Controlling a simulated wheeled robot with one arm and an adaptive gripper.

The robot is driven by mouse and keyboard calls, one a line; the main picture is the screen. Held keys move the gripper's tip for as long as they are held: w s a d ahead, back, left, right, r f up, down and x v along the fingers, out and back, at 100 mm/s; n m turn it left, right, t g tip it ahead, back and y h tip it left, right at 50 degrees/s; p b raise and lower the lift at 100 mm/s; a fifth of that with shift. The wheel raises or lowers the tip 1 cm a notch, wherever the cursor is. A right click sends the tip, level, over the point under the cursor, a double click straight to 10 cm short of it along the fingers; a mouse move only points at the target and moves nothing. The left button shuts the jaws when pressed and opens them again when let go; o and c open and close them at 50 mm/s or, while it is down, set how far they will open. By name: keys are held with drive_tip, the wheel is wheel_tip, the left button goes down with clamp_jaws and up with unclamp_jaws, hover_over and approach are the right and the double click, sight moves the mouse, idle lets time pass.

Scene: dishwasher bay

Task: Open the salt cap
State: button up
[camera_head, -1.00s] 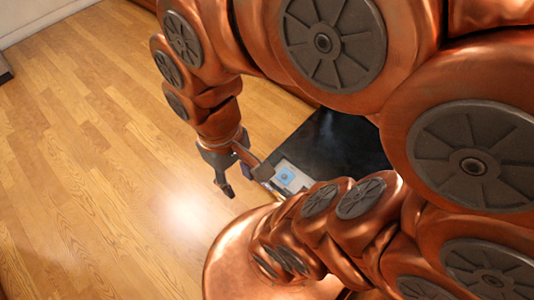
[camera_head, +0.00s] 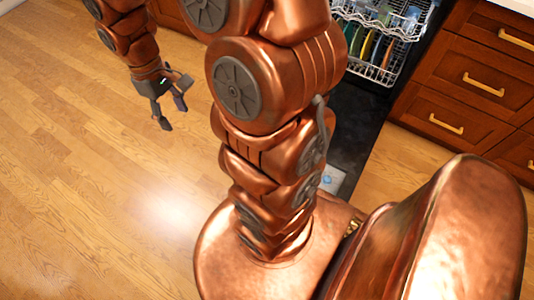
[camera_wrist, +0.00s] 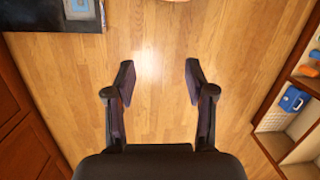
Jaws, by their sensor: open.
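My gripper (camera_head: 173,114) is open and empty at the upper left of the head view, above bare wooden floor. In the wrist view its two fingers (camera_wrist: 159,67) are spread apart with only floor between them. The open dishwasher door (camera_head: 352,128) is a dark panel right of my arm, well apart from the gripper. A pale patch with blue on it (camera_head: 330,180) shows low on the door, partly hidden by my arm. I cannot make out the salt cap in either view.
A dish rack (camera_head: 378,70) with plates is at the top. Brown drawers (camera_head: 470,85) with gold handles stand on the right. The wrist view shows a shelf unit with a blue box (camera_wrist: 294,99) at right and a brown cabinet (camera_wrist: 20,120) at left. The floor between is clear.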

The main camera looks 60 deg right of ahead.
drive_tip(key=w+d+f+b, duration=0.3)
drive_tip(key=d+f+b, duration=0.25)
drive_tip(key=f, duration=0.45)
drive_tip(key=w+d+f+b, duration=0.35)
drive_tip(key=d+f, duration=0.25)
drive_tip(key=f, duration=0.5)
drive_tip(key=w+d+f+b, duration=0.3)
drive_tip(key=d+f+b, duration=0.25)
drive_tip(key=f, duration=0.45)
drive_tip(key=s+d+f+b, duration=0.4)
drive_tip(key=d+f, duration=0.2)
drive_tip(key=f, duration=0.5)
drive_tip(key=s+d+f+m+g+b, duration=0.1)
drive_tip(key=s+d+f+b, duration=0.2)
drive_tip(key=f, duration=0.9)
drive_tip(key=s+d+f+g+b, duration=0.1)
drive_tip(key=s+d+f+b, duration=0.3)
drive_tip(key=d+f, duration=0.6)
drive_tip(key=shift+s+f+m+h+b, duration=0.35)
drive_tip(key=shift+s+f, duration=0.25)
drive_tip(key=shift+f, duration=0.25)
clamp_jaws()
drive_tip(key=shift+a, duration=0.1)
